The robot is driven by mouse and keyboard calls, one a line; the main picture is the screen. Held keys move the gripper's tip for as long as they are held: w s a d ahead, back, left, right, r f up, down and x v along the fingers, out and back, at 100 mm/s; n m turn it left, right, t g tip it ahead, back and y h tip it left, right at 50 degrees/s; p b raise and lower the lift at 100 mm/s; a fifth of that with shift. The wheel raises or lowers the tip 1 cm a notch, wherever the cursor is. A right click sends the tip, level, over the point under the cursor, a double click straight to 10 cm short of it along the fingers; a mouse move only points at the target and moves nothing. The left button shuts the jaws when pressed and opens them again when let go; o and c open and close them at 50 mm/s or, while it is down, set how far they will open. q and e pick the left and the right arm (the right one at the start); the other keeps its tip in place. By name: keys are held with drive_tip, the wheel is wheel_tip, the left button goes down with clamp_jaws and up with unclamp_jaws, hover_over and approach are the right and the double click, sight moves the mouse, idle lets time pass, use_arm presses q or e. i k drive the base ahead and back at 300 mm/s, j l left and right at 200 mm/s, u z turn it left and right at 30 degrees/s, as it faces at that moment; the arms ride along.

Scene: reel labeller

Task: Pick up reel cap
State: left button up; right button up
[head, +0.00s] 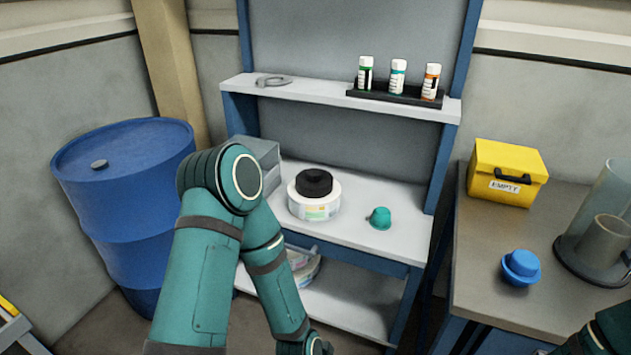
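A white reel (316,206) with a coloured label lies flat on the blue-framed bench's white worktop. A black round cap (314,182) sits on top of the reel, at its middle. A small teal cap-like piece (380,217) stands on the same worktop to the right of the reel. A blue knobbed cap (520,267) lies on the side table at the right. I cannot tell for sure which of these is the reel cap. My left arm is bent in front of the bench, its gripper below the picture. Only part of my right arm shows at the lower right corner.
The upper shelf (300,90) carries pliers and a black rack (395,95) with three bottles. A grey box stands behind my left arm. A yellow box marked EMPTY (507,174) and clear cylinders (602,240) stand on the side table (480,290). A blue drum (125,210) stands left.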

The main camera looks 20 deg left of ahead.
sight(314, 183)
drive_tip(key=i+j+z, duration=0.25)
drive_tip(key=j, duration=0.35)
drive_tip(key=j+z, duration=0.25)
drive_tip(key=j, duration=0.3)
drive_tip(key=i+j+z, duration=0.25)
drive_tip(key=j, duration=0.4)
drive_tip(key=k, duration=0.1)
